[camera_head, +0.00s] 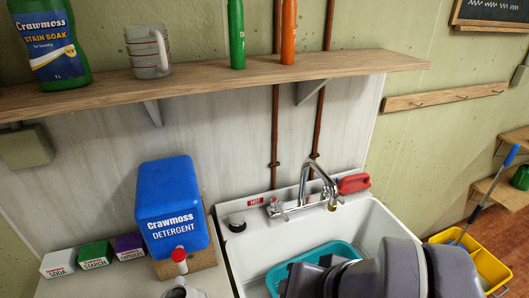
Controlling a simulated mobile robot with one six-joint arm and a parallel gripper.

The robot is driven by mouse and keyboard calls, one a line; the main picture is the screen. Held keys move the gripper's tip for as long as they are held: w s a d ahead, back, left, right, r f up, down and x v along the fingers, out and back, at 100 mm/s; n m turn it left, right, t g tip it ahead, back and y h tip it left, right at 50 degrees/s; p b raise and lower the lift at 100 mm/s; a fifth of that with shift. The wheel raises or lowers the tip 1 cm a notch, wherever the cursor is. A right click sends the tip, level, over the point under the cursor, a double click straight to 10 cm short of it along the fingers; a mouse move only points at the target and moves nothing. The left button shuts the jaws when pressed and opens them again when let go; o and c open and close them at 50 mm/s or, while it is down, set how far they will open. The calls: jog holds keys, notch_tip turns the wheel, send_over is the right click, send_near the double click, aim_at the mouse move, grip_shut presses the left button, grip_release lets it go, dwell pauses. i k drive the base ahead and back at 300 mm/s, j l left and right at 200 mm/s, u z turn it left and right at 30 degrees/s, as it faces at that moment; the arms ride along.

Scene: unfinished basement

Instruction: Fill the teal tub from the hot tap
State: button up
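The teal tub (339,248) sits in the white sink (243,247); its near side is hidden behind my arm. The chrome tap (309,168) stands at the sink's back, its spout curving over the basin to the right of the tub's middle. A red HOT label (256,202) is by the left tap handle (275,207). No water shows running from the spout. My dark grey arm fills the bottom right over the sink; its end, my gripper (303,282), is over the tub's near part. Its fingertips are hidden, and whether it holds anything cannot be seen.
A blue detergent container (172,207) with a red-tipped spigot stands left of the sink, beside several small boxes (95,255). A wooden shelf (205,77) overhangs. A yellow mop bucket (487,262) stands right.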

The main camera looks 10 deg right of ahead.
aim_at(274, 201)
jog(key=k+j, duration=0.25)
jog(key=k, duration=0.15)
jog(key=k+j, duration=0.25)
jog(key=k, duration=0.15)
jog(key=i+j, duration=0.1)
jog(key=i, duration=0.4)
